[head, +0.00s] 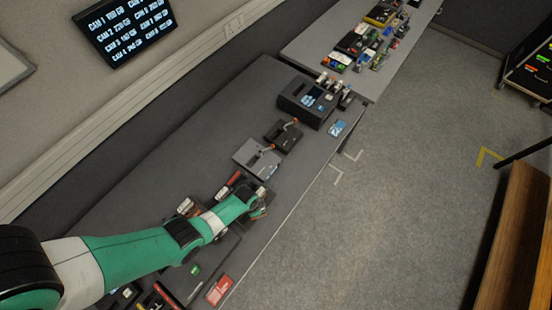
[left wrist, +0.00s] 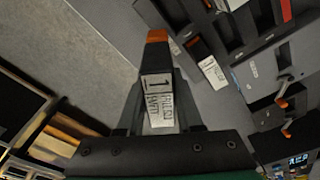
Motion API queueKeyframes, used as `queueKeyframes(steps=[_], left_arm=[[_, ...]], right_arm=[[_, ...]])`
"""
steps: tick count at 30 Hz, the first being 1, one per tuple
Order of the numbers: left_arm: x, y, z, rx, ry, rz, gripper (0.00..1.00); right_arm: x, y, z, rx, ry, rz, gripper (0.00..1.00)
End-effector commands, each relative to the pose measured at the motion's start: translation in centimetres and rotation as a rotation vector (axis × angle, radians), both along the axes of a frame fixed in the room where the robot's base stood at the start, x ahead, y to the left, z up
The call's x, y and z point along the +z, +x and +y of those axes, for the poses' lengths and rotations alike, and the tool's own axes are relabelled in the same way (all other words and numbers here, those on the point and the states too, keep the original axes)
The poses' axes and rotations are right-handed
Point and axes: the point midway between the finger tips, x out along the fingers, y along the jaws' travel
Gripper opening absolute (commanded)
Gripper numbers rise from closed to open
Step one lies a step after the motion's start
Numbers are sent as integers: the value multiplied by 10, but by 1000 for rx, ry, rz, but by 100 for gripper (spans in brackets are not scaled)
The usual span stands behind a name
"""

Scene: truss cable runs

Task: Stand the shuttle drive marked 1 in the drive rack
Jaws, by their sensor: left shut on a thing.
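My left gripper (left wrist: 158,78) is shut on the shuttle drive marked 1 (left wrist: 157,103) in the left wrist view. The drive is dark with an orange end, and its white label shows a 1 and smaller text. In the head view my left gripper (head: 258,211) is over the bench and my forearm covers much of what is below it. A dark slotted holder (left wrist: 238,22), perhaps the drive rack, lies at the top of the left wrist view, apart from the held drive. My right gripper is not in view.
Another labelled drive (left wrist: 212,71) lies beside the holder. A grey unit with an orange-tipped lever (head: 257,159), a smaller black one (head: 283,134) and a black box (head: 307,103) stand farther along the bench. A red card (head: 219,290) lies near the front edge.

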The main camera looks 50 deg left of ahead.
Motion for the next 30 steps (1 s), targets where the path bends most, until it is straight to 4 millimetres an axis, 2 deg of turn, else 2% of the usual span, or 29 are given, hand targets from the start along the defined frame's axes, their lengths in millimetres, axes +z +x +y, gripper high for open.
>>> queueKeyframes(steps=[3, 9, 16, 25, 30], left_arm=[[-4, -22, 26, 261, 0, -5, 0], [-7, -47, 49, 561, -2, -17, 0], [-9, -49, 52, 602, -3, -19, 0], [-35, -49, 51, 599, -3, -19, 0], [-40, -49, 51, 598, -3, -19, 0]], right_arm=[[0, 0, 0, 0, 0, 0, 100], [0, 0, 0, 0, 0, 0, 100], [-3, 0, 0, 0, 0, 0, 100], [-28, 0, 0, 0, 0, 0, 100], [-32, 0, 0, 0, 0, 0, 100]])
